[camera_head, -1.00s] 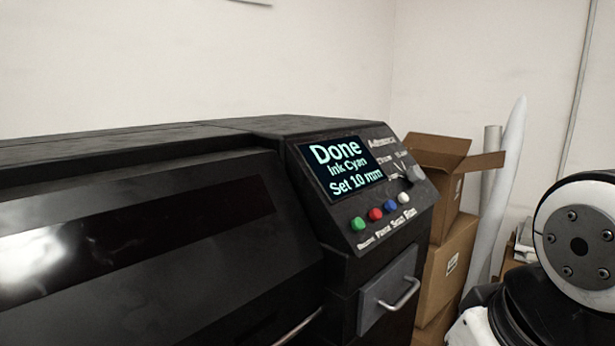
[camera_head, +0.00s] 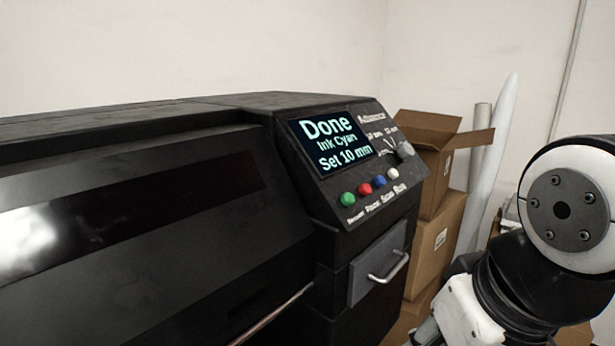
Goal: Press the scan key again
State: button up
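The black printer's control panel (camera_head: 330,205) shows in the head view, right of centre. It has a row of round keys: green, red, blue and white. The blue key (camera_head: 380,181), third from the left, has a label below that appears to read "Scan". The screen (camera_head: 332,143) reads "Done", "Ink Cyan", "Set 10 mm". My arm is at the right edge, apart from the keys in the picture. My gripper is out of view, so whether it is open or shut does not show. Nothing covers the keys.
A dial (camera_head: 404,149) sits right of the screen. A grey drawer with a handle (camera_head: 389,268) is below the panel. Cardboard boxes (camera_head: 436,240) and upright rolls (camera_head: 496,150) stand behind, between printer and my arm. The space before the panel looks clear.

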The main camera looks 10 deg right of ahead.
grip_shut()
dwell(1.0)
